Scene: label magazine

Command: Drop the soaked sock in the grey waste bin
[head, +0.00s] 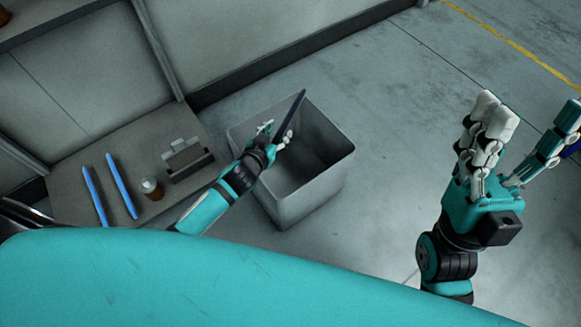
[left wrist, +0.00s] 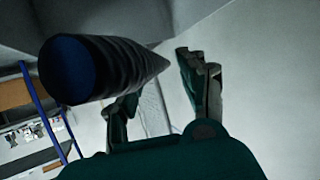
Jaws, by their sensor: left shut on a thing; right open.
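The sock is a long, dark navy thing (head: 291,114). My left gripper (head: 276,138) is shut on it and holds it at a slant above the open mouth of the grey waste bin (head: 314,196). In the left wrist view the sock (left wrist: 105,70) shows large and ribbed with a blue end, close to the fingers of my left gripper (left wrist: 165,95). The bin stands on the floor, and the part of its inside that I see looks empty. My right gripper (head: 530,118) is open and empty, well to the right of the bin.
A grey bench (head: 72,184) left of the bin bears two blue strips (head: 121,186), a brown bottle with a white cap (head: 151,188) and a grey holder (head: 187,160). A wall runs behind. The floor (head: 400,110) right of the bin is clear.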

